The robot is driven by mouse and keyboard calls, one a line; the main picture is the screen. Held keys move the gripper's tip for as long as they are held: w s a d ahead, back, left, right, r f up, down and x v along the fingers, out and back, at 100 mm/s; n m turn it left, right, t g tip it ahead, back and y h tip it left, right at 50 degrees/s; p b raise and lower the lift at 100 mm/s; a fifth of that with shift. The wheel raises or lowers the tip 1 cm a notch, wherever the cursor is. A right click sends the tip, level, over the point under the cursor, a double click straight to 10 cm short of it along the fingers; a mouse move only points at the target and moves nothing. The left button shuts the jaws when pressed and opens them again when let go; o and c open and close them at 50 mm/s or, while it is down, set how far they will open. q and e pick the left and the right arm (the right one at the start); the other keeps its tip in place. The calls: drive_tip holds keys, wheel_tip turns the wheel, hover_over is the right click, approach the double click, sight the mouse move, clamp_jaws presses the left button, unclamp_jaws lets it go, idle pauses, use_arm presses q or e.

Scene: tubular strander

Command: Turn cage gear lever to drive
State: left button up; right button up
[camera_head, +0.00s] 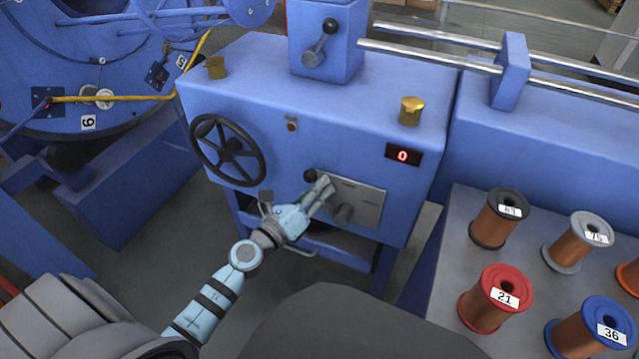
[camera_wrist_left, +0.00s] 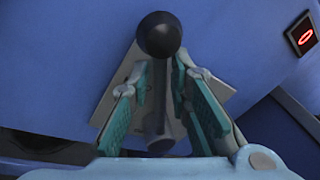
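The cage gear lever has a black ball knob (camera_head: 310,175) and a grey stem. It sits on a silver plate (camera_head: 368,204) on the front of the blue cabinet, and a grey hub (camera_head: 344,214) shows at its lower end. In the left wrist view the knob (camera_wrist_left: 159,35) lies just beyond the fingertips. My left gripper (camera_head: 325,187) is at the lever, its two teal-padded fingers (camera_wrist_left: 163,72) drawn close together on either side of the stem, just below the knob. The plate's markings are too small to read. My right gripper is not in view.
A black handwheel (camera_head: 228,150) is left of the plate. A red display (camera_head: 403,156) reading 0 is above right. Another black-knobbed lever (camera_head: 322,45) stands on the cabinet's top box. Several wire spools, including a red one (camera_head: 495,298), stand on the bench at right.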

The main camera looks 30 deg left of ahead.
use_arm(q)
drive_tip(key=shift+w+d, duration=0.1)
drive_tip(key=shift+w, duration=0.25)
clamp_jaws()
